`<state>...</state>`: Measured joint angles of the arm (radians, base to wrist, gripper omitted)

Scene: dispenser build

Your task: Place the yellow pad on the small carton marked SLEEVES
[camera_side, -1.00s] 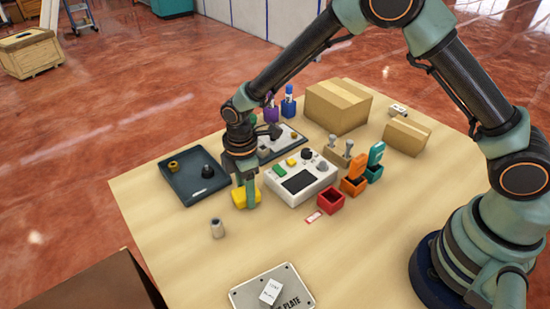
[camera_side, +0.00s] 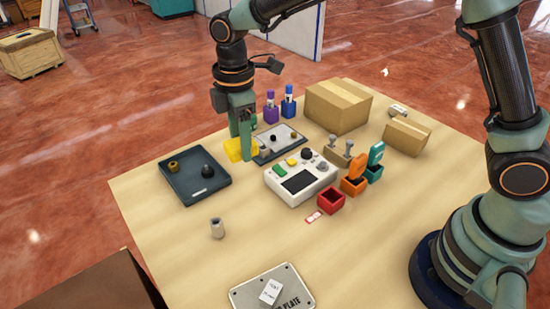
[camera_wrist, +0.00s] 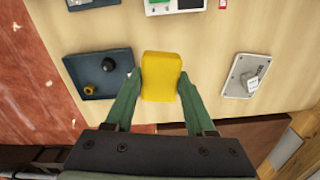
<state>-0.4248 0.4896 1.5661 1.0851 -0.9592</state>
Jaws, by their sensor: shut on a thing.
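The yellow pad (camera_side: 232,150) is held between the fingers of my gripper (camera_side: 243,148), which is shut on it above the table near the dark tray. The wrist view shows the pad (camera_wrist: 160,76) upright in the picture, with one green finger on each side. In the side view a finger hides part of the pad. A small brown carton (camera_side: 407,137) stands at the right of the table, well apart from my gripper. I cannot read any marking on it, and it is not in the wrist view.
A larger carton (camera_side: 338,106) stands left of the small one. A dark tray (camera_side: 195,187), metal cylinder (camera_side: 217,228) and grey plate (camera_side: 290,285) are on the table.

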